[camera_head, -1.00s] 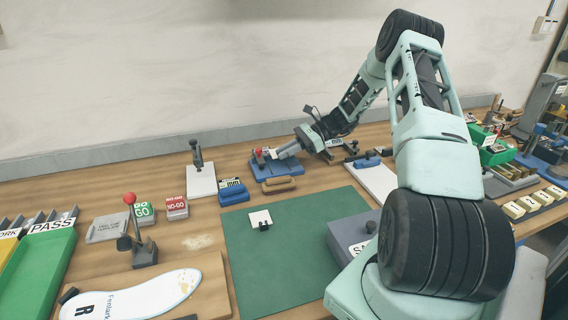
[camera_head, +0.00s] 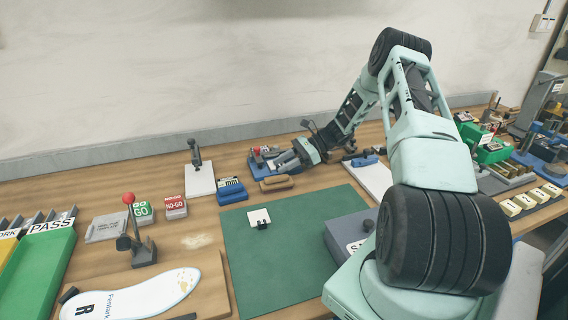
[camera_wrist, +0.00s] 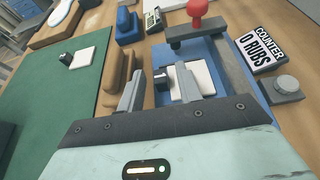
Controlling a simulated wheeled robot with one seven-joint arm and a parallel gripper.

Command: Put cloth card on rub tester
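The rub tester has a blue base (camera_wrist: 216,48), a grey bar and a red knob (camera_wrist: 197,8); in the head view its red knob (camera_head: 256,151) shows behind my gripper (camera_head: 283,162). A white card with a black clip (camera_wrist: 160,80) lies on the tester's base, partly hidden by my right finger. My gripper (camera_wrist: 160,68) is open, its fingers on either side of the clip with gaps showing. Another white card with a black clip (camera_head: 259,215) lies on the green mat (camera_head: 290,250); it also shows in the wrist view (camera_wrist: 88,58).
A brown block (camera_head: 277,183) lies just in front of the tester, close beside my left finger in the wrist view. A counter reading 0 RUBS (camera_wrist: 262,48) and a grey round button (camera_wrist: 287,84) are at the tester's right. A blue block (camera_head: 232,194) stands left. The mat's middle is clear.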

